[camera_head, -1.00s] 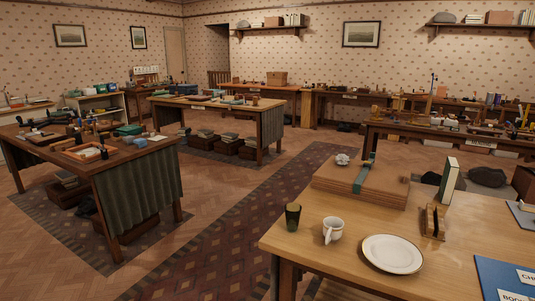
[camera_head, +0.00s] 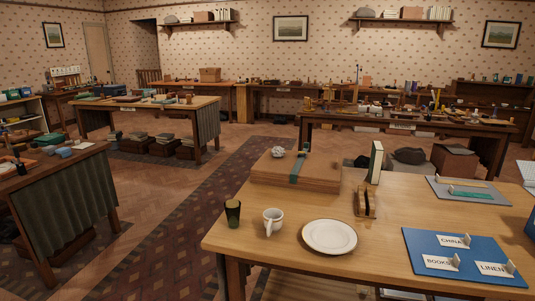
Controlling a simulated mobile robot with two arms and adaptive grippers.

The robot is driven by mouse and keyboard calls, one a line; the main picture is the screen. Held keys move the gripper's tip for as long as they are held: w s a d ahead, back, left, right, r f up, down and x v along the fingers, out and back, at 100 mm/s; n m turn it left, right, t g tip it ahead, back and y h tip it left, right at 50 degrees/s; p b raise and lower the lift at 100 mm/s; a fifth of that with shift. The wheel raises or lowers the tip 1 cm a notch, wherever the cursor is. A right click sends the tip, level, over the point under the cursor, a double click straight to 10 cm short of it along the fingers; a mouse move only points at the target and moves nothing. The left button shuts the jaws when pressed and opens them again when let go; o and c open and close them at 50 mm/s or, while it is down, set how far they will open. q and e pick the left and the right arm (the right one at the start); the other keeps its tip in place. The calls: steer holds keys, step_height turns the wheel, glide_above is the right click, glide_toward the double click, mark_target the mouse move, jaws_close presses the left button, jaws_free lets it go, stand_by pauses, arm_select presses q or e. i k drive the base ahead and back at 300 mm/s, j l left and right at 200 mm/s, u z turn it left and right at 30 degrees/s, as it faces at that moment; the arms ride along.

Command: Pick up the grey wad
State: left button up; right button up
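A small crumpled grey wad (camera_head: 278,152) lies on top of a flat wooden box (camera_head: 260,176) at the far left of the near table. A dark green strap (camera_head: 298,170) crosses the box just right of the wad, and I cannot tell whether they touch. Neither of my grippers shows in the head view.

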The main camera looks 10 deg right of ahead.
mark_target(279, 152)
steer(key=i+j+u, duration=0.4)
steer(key=i, duration=0.15)
steer(key=i+u, duration=0.4)
steer(key=i, duration=0.2)
steer(key=i+u, duration=0.45)
steer(key=i, duration=0.2)
steer(key=i+z, duration=0.25)
steer(key=i, duration=0.25)
steer(key=i+j+z, duration=0.15)
steer(key=i+z, duration=0.15)
steer(key=i, duration=0.25)
